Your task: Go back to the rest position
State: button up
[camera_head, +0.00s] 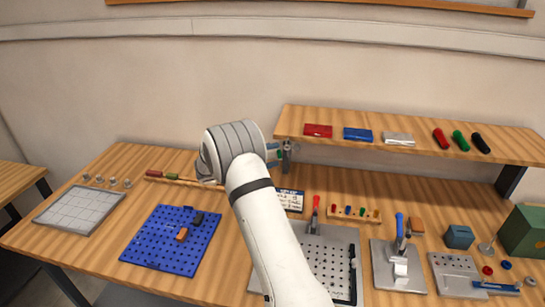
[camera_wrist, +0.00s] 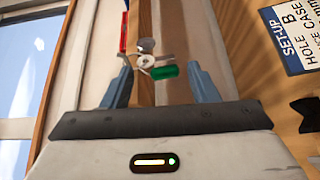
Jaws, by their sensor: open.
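My gripper (camera_head: 273,155) is at the left end of the raised wooden shelf, above the bench. In the wrist view my gripper (camera_wrist: 160,82) has two blue fingers spread apart. A small green cylinder (camera_wrist: 165,71) and a round grey metal piece (camera_wrist: 148,62) appear between the fingers in that view. I cannot tell whether they are between the fingers or beyond them. Neither finger visibly touches them. My arm crosses the middle of the head view and hides part of the bench.
The wooden shelf (camera_head: 350,122) carries red, blue and grey flat pieces and several coloured rounded pieces. Below stand a blue pegboard (camera_head: 150,250), a grey grid plate (camera_head: 80,210), a perforated plate (camera_head: 335,250), a toggle clamp (camera_head: 400,265) and a green box (camera_head: 525,232). A set-up card (camera_wrist: 288,38) is at right.

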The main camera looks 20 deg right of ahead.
jog(key=a+b, duration=0.2)
jog(key=a, duration=0.6)
jog(key=s+d+r+g+y, duration=0.1)
jog(key=s+r+y, duration=0.25)
jog(key=s, duration=0.45)
jog(key=s+d+r+y, duration=0.1)
jog(key=s+r+y, duration=0.1)
jog(key=s+y, duration=0.5)
jog(key=s+a+t+y, duration=0.2)
jog(key=s+a+y, duration=0.1)
jog(key=s, duration=0.8)
jog(key=s+a+f+t+y, duration=0.1)
jog(key=s+a+y, duration=0.3)
jog(key=s, duration=0.7)
jog(key=shift+a+n+t, duration=0.3)
jog(key=shift+a+t, duration=0.6)
jog(key=shift+a, duration=0.4)
jog(key=shift+s, duration=0.1)
